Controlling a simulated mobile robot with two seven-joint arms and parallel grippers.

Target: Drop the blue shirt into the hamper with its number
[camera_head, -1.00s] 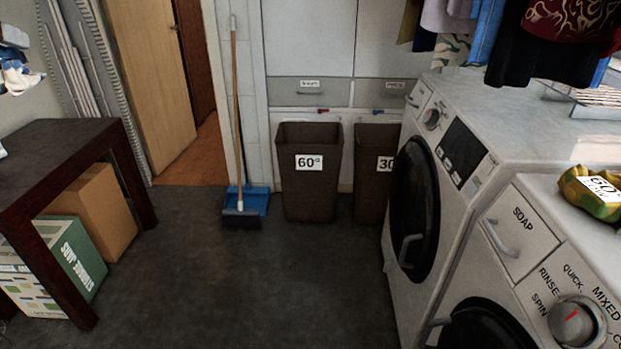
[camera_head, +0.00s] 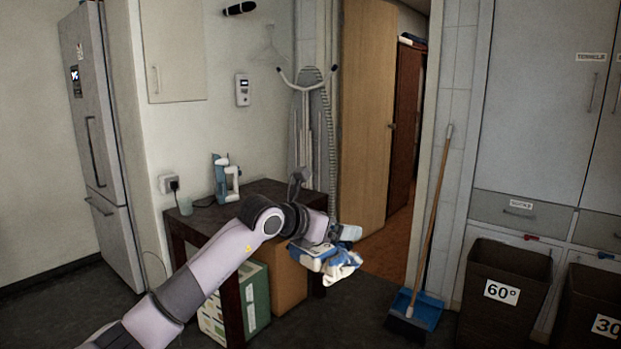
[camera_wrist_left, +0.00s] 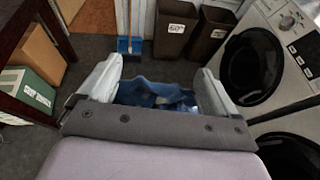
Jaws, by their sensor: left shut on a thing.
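My left gripper (camera_head: 340,246) is shut on the blue shirt (camera_head: 342,270), a crumpled blue and white cloth hanging below the fingers, in front of the dark table. In the left wrist view the shirt (camera_wrist_left: 155,92) shows between the two fingers of the gripper (camera_wrist_left: 160,82). No number is legible on it. The brown hamper marked 60° (camera_head: 508,265) stands at the right in the head view, right of the gripper and apart from it. The hamper marked 30° (camera_head: 590,298) is cut by the right edge. My right gripper is not in view.
A broom with a blue dustpan (camera_head: 425,310) stands left of the hampers. The dark table (camera_head: 205,222) has boxes beneath it. Two washing machines (camera_wrist_left: 262,52) line the right in the wrist view.

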